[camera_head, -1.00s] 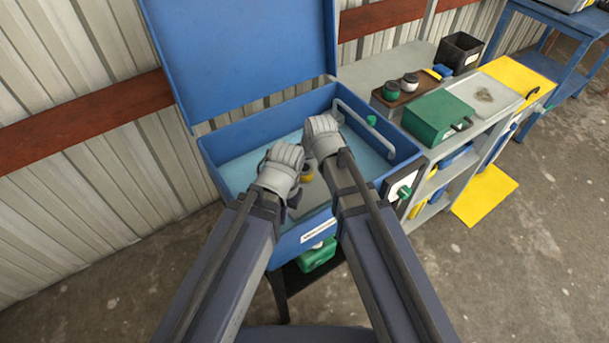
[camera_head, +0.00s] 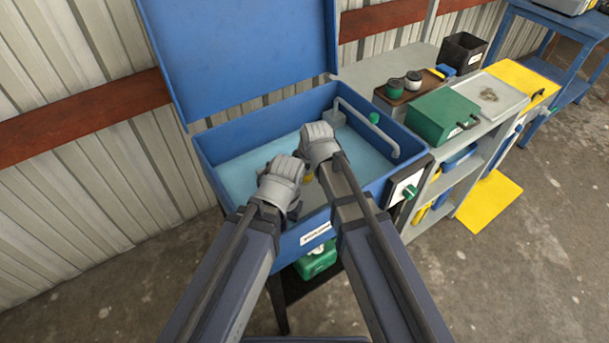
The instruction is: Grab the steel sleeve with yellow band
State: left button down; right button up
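A small yellow patch (camera_head: 308,177), probably the band of the steel sleeve, shows between my two grippers inside the blue basin. The rest of that thing is hidden behind the grippers. My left gripper (camera_head: 284,168) is over the basin, just left of the yellow patch. My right gripper (camera_head: 318,138) is over the basin, just above and right of the patch in the picture. The fingertips of both are hidden by their grey bodies, so I cannot tell whether they are open or whether either touches the sleeve.
The blue basin (camera_head: 207,153) has a raised lid (camera_head: 240,50) behind it and a grey bent pipe (camera_head: 372,128) inside at right. A grey bench (camera_head: 400,62) at right carries a green box (camera_head: 441,116), a tray (camera_head: 492,94) and a black bin (camera_head: 462,52).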

jog(key=shift+c, duration=0.3)
grip_shut()
dwell(0.4)
